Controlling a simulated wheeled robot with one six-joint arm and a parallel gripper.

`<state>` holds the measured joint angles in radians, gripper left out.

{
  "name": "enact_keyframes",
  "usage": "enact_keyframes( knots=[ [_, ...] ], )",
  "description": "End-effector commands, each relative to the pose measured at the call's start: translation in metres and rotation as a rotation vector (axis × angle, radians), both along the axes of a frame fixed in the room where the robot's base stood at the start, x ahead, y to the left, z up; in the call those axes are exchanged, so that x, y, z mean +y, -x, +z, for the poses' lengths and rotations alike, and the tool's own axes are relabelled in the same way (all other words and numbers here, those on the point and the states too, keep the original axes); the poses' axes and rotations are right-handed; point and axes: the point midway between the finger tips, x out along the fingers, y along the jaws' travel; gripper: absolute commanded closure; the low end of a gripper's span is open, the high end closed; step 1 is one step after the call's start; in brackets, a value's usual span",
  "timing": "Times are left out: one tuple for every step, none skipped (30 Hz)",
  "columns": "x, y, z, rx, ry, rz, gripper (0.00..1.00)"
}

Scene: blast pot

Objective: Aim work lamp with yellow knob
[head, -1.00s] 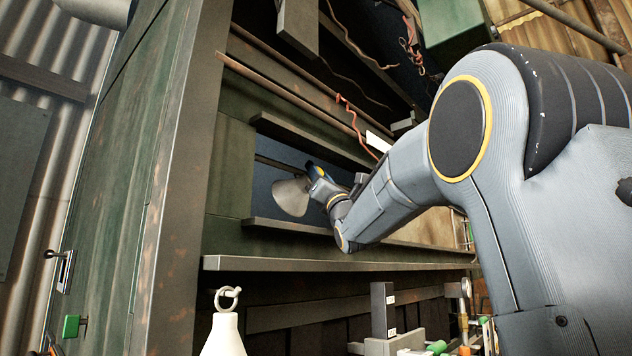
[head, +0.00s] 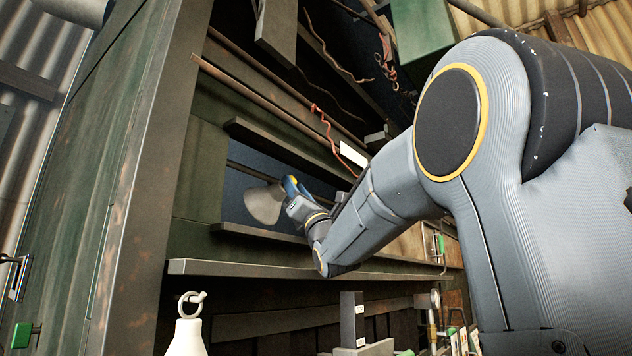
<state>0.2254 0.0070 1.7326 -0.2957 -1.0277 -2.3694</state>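The work lamp shows as a pale grey conical shade (head: 264,204) in the opening of the green cabinet wall, in the head view. My gripper (head: 291,188) is at the lamp's right side, at the end of my arm that reaches in from the right. A small yellow patch shows where my gripper meets the lamp. I cannot tell whether it is the yellow knob or part of my gripper. The fingers are too small and covered to show whether they are open or shut, or touching the lamp.
A long metal ledge (head: 250,269) runs below the opening. A narrow shelf (head: 280,143) crosses above it. A white fixture with a ring (head: 186,335) stands at the lower front. A red cord (head: 326,132) hangs at upper middle.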

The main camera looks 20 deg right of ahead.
Motion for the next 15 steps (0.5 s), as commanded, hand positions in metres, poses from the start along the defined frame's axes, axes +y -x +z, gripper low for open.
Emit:
enact_keyframes(
  knots=[
    [-0.001,0.009,-0.010,-0.001,0.000,-0.002,0.69],
    [-0.002,0.017,-0.005,-0.005,0.001,-0.001,0.69],
    [-0.003,0.025,-0.005,-0.003,0.001,-0.001,0.69],
    [-0.004,0.031,-0.004,-0.004,0.001,-0.001,0.69],
    [-0.005,0.037,-0.005,-0.003,0.002,-0.002,0.69],
    [-0.007,0.045,-0.004,-0.003,0.002,-0.002,0.69],
    [-0.007,0.051,-0.005,-0.003,0.001,-0.001,0.69],
    [-0.008,0.058,-0.005,-0.003,0.001,-0.001,0.69],
    [-0.009,0.066,-0.005,-0.003,0.002,-0.002,0.69],
    [-0.010,0.072,-0.005,-0.003,0.002,-0.002,0.69],
    [-0.011,0.077,-0.005,-0.003,0.002,-0.002,0.69],
    [-0.012,0.085,-0.005,-0.003,0.001,-0.001,0.69],
    [-0.013,0.090,-0.005,-0.002,0.001,-0.002,0.69],
    [-0.014,0.095,-0.005,-0.003,0.000,-0.002,0.69],
    [-0.015,0.100,-0.005,-0.002,0.001,-0.002,0.69]
  ],
)
